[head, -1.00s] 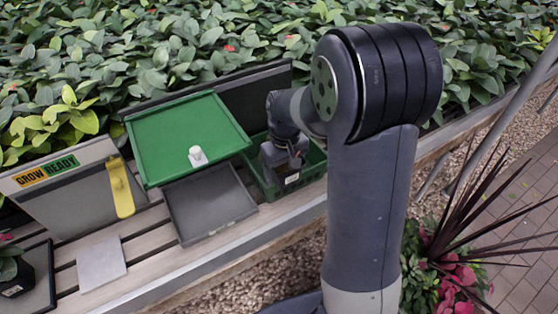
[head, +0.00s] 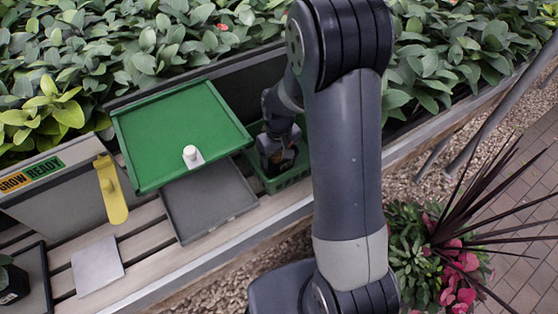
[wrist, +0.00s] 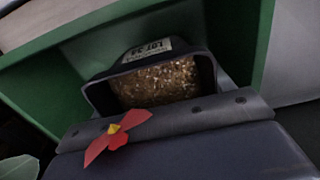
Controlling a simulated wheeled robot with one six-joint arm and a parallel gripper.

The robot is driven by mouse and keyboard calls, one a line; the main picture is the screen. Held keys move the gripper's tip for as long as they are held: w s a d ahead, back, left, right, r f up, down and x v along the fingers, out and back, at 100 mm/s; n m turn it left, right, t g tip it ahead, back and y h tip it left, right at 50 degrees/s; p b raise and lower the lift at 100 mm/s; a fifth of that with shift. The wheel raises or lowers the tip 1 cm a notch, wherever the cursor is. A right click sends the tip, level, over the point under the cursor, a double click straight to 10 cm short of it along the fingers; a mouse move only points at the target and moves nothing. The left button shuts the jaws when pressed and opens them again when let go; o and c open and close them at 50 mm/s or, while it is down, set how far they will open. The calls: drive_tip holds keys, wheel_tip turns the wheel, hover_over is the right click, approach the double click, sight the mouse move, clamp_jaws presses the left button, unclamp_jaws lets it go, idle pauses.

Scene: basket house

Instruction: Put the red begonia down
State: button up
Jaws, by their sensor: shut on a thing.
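My gripper (head: 277,158) reaches down into the green basket (head: 292,178), right of the green-lidded tray. It is shut on the red begonia. In the wrist view a red flower with a yellow centre (wrist: 118,134) shows against the dark gripper body. A dark square pot (wrist: 206,72) filled with brown grainy soil, with a pale label on its far side, lies just beyond it, within green walls. My fingertips are hidden, and I cannot tell whether the pot touches the basket floor.
A tilted green panel (head: 165,135) with a white knob (head: 191,154) stands left of the basket, above a grey tray (head: 205,203). A yellow tool (head: 112,192) hangs on a grey box. A light square tile (head: 97,265) lies on the slatted bench. Dense plants line the back.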

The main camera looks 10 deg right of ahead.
drive_tip(key=shift+f, duration=1.15)
drive_tip(key=shift+f, duration=0.2)
drive_tip(key=o, duration=1.1)
drive_tip(key=shift+r, duration=0.15)
wheel_tip(320, 180, up, 12)
drive_tip(key=shift+r, duration=0.1)
